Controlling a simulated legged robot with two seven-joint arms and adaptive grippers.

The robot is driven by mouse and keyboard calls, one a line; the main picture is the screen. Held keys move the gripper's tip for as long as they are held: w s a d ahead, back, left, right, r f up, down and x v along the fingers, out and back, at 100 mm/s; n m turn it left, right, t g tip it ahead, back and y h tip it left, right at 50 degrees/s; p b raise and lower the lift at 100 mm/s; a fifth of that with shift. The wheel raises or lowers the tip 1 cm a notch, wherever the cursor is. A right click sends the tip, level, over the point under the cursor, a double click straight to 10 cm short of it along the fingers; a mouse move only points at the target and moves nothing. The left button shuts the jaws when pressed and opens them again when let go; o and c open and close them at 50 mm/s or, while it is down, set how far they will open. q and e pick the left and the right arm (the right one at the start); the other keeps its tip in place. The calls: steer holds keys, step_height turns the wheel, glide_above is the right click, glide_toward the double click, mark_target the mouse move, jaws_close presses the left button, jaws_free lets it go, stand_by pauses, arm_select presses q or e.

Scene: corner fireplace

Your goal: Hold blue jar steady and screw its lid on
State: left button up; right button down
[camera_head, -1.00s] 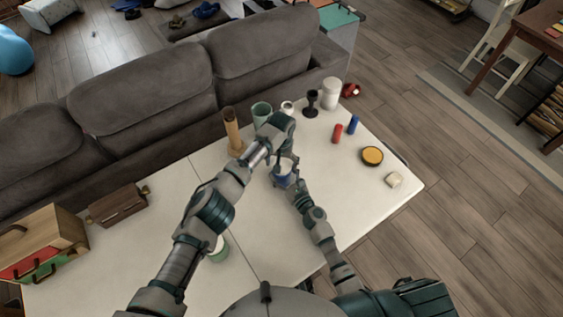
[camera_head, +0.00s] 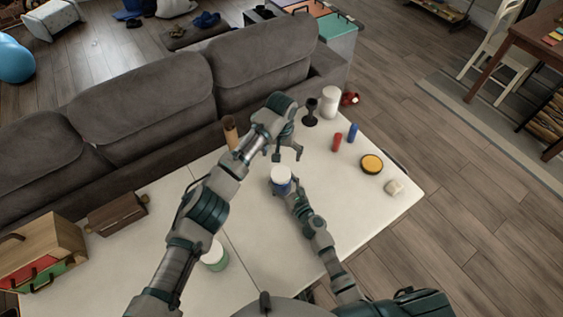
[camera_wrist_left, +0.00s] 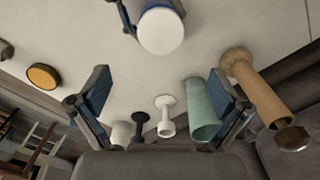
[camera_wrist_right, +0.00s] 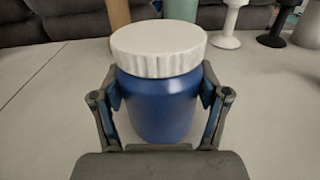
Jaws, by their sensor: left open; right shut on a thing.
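The blue jar (camera_wrist_right: 160,105) stands upright on the white table with the white ribbed lid (camera_wrist_right: 158,48) sitting level on its mouth. In the head view the lid (camera_head: 281,174) hides most of the jar. My right gripper (camera_wrist_right: 160,100) is shut on the jar's body, one finger on each side; in the head view it is at the jar (camera_head: 283,189). My left gripper (camera_head: 287,155) is open and empty, raised above and behind the jar, apart from the lid. The lid also shows at the top of the left wrist view (camera_wrist_left: 161,31), beyond the open fingers (camera_wrist_left: 160,105).
Behind the jar stand a wooden cylinder (camera_head: 230,132), a green cup (camera_wrist_left: 202,110), a white goblet (camera_wrist_left: 165,115), a black goblet (camera_head: 310,112) and a white canister (camera_head: 330,101). Red (camera_head: 337,142) and blue (camera_head: 352,133) cylinders and a yellow-topped disc (camera_head: 371,164) lie right. A green-and-white jar (camera_head: 215,256) stands front left.

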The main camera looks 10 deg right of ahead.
stand_by(0.3)
jaws_free()
steer(key=v, duration=1.2)
steer(key=shift+f, duration=0.1)
stand_by(0.3)
